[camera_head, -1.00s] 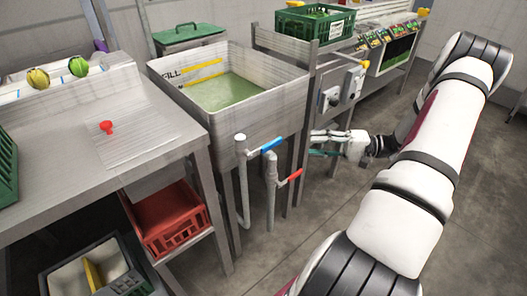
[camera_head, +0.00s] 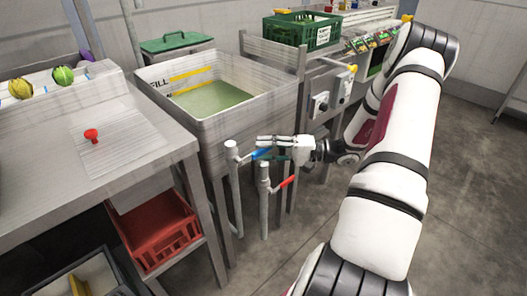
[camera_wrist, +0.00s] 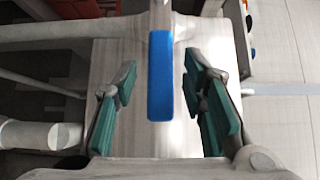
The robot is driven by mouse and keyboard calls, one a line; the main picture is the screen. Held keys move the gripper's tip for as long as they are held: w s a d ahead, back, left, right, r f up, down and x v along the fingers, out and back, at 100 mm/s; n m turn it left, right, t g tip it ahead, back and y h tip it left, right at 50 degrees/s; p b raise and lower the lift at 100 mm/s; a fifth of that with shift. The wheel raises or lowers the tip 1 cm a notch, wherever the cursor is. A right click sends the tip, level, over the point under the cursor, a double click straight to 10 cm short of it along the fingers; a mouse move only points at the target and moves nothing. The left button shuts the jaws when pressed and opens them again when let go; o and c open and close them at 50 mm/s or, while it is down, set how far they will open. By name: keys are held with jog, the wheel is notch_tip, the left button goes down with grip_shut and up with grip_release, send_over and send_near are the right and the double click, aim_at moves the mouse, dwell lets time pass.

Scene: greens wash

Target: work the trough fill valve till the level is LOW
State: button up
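The wash trough (camera_head: 215,125) is a grey metal basin with greenish water low in it, below yellow marks on its inner back wall. Two grey pipes stand in front of it. One carries a blue lever (camera_head: 262,153), the other a red lever (camera_head: 285,182). Which lever is the fill valve is not labelled in view. My gripper (camera_head: 268,146) is at the blue lever. In the wrist view the blue lever (camera_wrist: 160,75) lies between my open green-padded fingers (camera_wrist: 162,105), with gaps on both sides.
A steel bench (camera_head: 60,150) with a red knob-like object (camera_head: 91,135) stands at the left. A red crate (camera_head: 155,232) sits on its lower shelf. Floor is clear at the right.

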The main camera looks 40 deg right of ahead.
jog(key=shift+w+a, duration=0.2)
jog(key=shift+a, duration=0.05)
grip_shut()
jog(key=shift+r+n+g+h+p, duration=0.3)
jog(key=shift+r+n+h+p, duration=0.35)
jog(key=shift+r, duration=0.25)
jog(key=shift+a+r+n+g+h, duration=0.15)
jog(key=shift+r+n+g+h, duration=0.2)
jog(key=shift+n+g+h, duration=0.15)
grip_release()
jog(key=shift+s, duration=0.1)
